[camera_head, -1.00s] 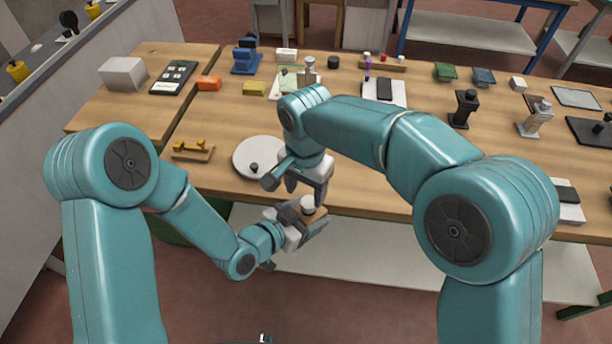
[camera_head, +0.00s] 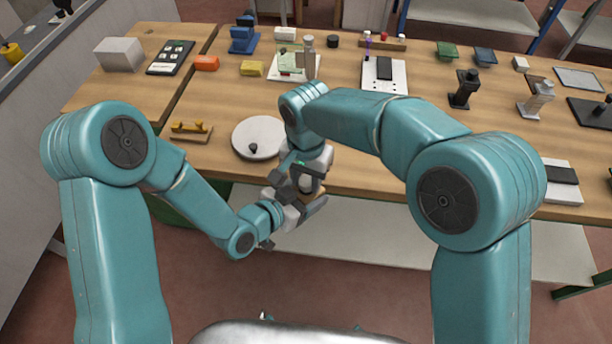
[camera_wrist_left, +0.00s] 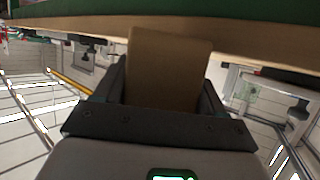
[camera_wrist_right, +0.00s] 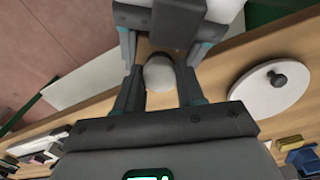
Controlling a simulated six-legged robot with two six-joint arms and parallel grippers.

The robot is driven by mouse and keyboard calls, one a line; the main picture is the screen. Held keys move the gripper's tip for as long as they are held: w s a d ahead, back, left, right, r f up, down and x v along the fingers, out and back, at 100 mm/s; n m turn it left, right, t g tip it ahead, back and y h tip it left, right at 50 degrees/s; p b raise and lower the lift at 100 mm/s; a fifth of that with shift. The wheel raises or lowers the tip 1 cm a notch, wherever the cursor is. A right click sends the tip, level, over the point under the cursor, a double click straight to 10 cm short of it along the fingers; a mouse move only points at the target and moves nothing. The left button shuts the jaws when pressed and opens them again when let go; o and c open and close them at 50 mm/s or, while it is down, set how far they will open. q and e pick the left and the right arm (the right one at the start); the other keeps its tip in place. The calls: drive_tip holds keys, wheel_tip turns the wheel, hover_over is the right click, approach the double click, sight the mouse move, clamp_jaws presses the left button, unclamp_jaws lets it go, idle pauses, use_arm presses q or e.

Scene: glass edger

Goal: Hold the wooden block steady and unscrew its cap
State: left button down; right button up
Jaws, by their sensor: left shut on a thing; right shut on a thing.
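The wooden block (camera_wrist_left: 165,70) stands between the fingers of my left gripper (camera_wrist_left: 163,85) in the left wrist view; this gripper is shut on it. In the head view my left gripper (camera_head: 298,208) is in front of the table's front edge, with the block mostly hidden. The whitish round cap (camera_wrist_right: 160,73) is on the block's top in the right wrist view, between the fingers of my right gripper (camera_wrist_right: 160,88), which is shut on it. In the head view my right gripper (camera_head: 306,182) is just above the left one, with the cap (camera_head: 306,184) partly showing.
The wooden table (camera_head: 380,170) is close behind both grippers. A white round disc with a black knob (camera_head: 258,138) lies near its front edge, and a yellow-handled wooden piece (camera_head: 190,131) lies to the left. Black and grey stands (camera_head: 463,90) are farther right.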

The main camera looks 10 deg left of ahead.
drive_tip(key=shift+a+r+n, duration=0.15)
drive_tip(key=shift+a+n, duration=0.25)
drive_tip(key=shift+n, duration=0.6)
drive_tip(key=o, duration=1.2)
drive_tip(key=shift+c, duration=0.2)
drive_tip(key=shift+d+r, duration=0.2)
drive_tip(key=shift+r, duration=2)
drive_tip(key=shift+c, duration=0.3)
drive_tip(key=r+m, duration=0.2)
drive_tip(key=m, duration=0.1)
drive_tip(key=shift+s+d+r, duration=0.15)
drive_tip(key=shift+d+r, duration=0.25)
drive_tip(key=shift+s+f+m, duration=0.1)
drive_tip(key=shift+f+m, duration=0.1)
drive_tip(key=shift+m, duration=0.1)
wheel_tip(320, 180, down, 7)
drive_tip(key=shift+f, duration=0.2)
drive_tip(key=shift+c, duration=0.4)
